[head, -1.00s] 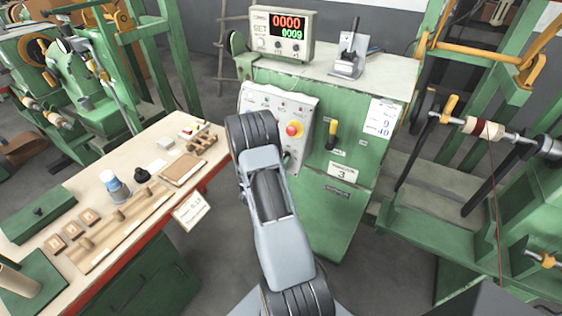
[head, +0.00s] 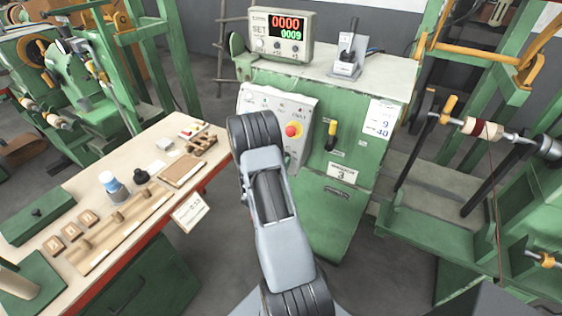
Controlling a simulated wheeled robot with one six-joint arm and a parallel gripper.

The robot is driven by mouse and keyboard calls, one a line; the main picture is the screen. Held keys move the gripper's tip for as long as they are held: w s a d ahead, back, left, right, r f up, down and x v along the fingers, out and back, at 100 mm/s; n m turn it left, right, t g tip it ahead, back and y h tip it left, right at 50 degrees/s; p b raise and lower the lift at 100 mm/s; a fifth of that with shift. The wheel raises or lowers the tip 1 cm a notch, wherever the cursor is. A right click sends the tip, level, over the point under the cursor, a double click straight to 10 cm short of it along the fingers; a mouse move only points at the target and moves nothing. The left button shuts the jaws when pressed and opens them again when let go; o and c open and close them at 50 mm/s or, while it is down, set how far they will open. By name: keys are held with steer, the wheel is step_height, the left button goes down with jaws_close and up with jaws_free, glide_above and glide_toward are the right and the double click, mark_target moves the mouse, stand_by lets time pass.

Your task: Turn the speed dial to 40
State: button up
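The grey control panel (head: 302,107) is fixed to the sloped front of the green cabinet (head: 345,180). It carries a red mushroom button (head: 293,130) on a yellow base and a row of small lamps or knobs along its top. My arm stands in front of the panel and covers its lower left part. I cannot make out the speed dial or its setting; it may be behind my arm. My gripper is hidden behind my own arm, so its fingers do not show. A white card (head: 381,118) on the cabinet reads 9 and 40 in blue.
A counter box (head: 280,35) on the cabinet shows 0000 in red and 0009 in green. A lever on a metal stand (head: 346,62) is beside it. A workbench (head: 110,165) with wooden parts is left.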

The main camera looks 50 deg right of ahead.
steer(key=b+v, duration=0.3)
steer(key=v, duration=1)
steer(key=shift+a, duration=0.4)
steer(key=shift+s, duration=0.1)
